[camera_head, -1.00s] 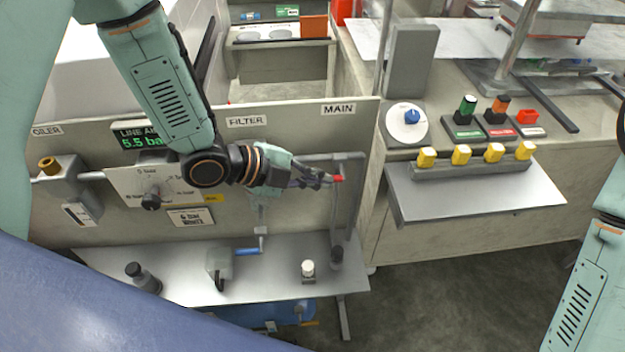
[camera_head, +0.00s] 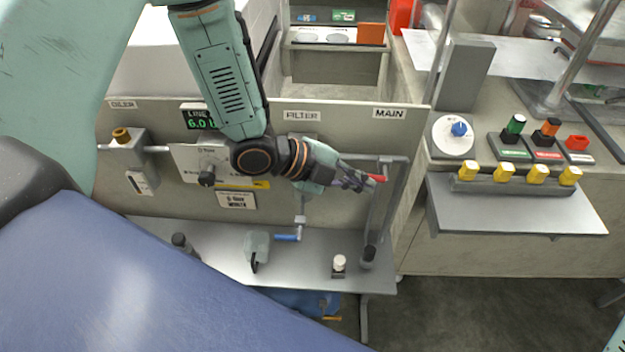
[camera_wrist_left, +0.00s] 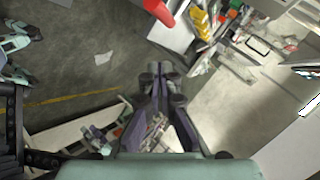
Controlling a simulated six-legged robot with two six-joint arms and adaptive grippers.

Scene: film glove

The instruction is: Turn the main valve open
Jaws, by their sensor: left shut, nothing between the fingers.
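The main valve's red handle (camera_head: 381,178) shows below the MAIN label (camera_head: 390,113), on the grey pipework at the right end of the panel. My left gripper (camera_head: 370,184) reaches in from the left and is shut, with nothing between its fingers. Its tips are right beside the red handle; I cannot tell whether they touch it. The fingers partly cover the valve body. In the left wrist view the fingers (camera_wrist_left: 160,78) come together at their tips, and the handle cannot be made out clearly. My right gripper is out of view.
The panel holds a pressure display (camera_head: 200,118), a regulator knob (camera_head: 207,179) and a FILTER label (camera_head: 302,116). A blue lever (camera_head: 287,238) hangs below. A shelf (camera_head: 220,280) with small bottles lies beneath. A bench (camera_head: 520,215) with yellow knobs stands at the right.

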